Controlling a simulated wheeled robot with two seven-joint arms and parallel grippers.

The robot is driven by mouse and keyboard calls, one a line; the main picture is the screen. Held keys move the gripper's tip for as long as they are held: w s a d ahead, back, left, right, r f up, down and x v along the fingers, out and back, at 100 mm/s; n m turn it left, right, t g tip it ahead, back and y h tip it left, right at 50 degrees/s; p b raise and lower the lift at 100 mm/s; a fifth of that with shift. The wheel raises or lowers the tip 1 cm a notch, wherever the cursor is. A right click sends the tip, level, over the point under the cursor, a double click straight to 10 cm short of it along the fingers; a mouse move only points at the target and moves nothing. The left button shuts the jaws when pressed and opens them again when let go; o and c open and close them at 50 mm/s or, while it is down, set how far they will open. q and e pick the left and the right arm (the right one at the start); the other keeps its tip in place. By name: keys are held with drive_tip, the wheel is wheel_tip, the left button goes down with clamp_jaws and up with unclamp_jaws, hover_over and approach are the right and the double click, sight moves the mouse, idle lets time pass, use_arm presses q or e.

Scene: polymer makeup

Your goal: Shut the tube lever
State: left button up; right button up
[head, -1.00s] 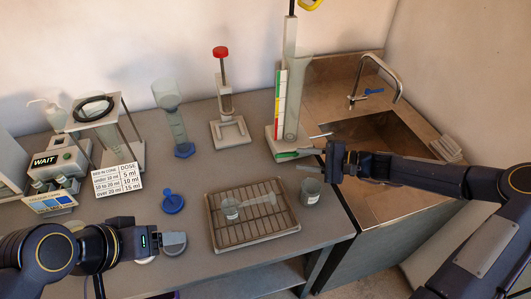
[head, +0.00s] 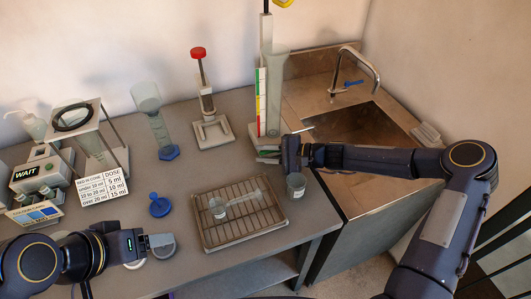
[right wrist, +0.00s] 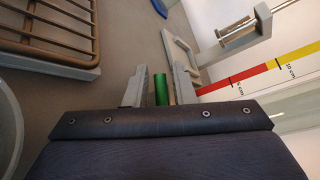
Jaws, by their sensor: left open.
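The tall clear tube (head: 275,95) stands upright on its stand (head: 264,60), with a red, yellow and green scale strip beside it. A green lever end (right wrist: 160,88) shows at the foot of the stand in the right wrist view. My right gripper (head: 284,152) is at the stand's base. In the right wrist view its two fingers (right wrist: 160,80) are apart, with the green piece between them and a gap on each side. In the head view the gripper hides much of the lever. My left gripper (head: 148,245) is open, low at the front left.
A wire rack tray (head: 205,238) holding clear glassware lies in front of the stand. A grey cup (head: 296,186) stands close below my right gripper. The sink (head: 350,135) is at the right. A red-topped stand (head: 212,130) and a blue-footed cylinder (head: 159,135) stand behind.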

clamp_jaws()
drive_tip(key=shift+f+b, duration=0.15)
drive_tip(key=shift+b, duration=0.2)
drive_tip(key=m+y+b, duration=0.1)
drive_tip(key=d+r+y+b, duration=0.1)
drive_tip(key=b, duration=0.1)
drive_tip(key=shift+w+m+y, duration=0.15)
drive_tip(key=shift+m+y, duration=0.15)
drive_tip(key=shift+m, duration=0.1)
drive_tip(key=shift+d+r+t+y+b, duration=0.1)
drive_tip(key=shift+r+t+y+b, duration=0.2)
drive_tip(key=shift+r+y+b, duration=0.15)
drive_tip(key=shift+o, duration=1.4)
unclamp_jaws()
drive_tip(key=shift+r, duration=0.1)
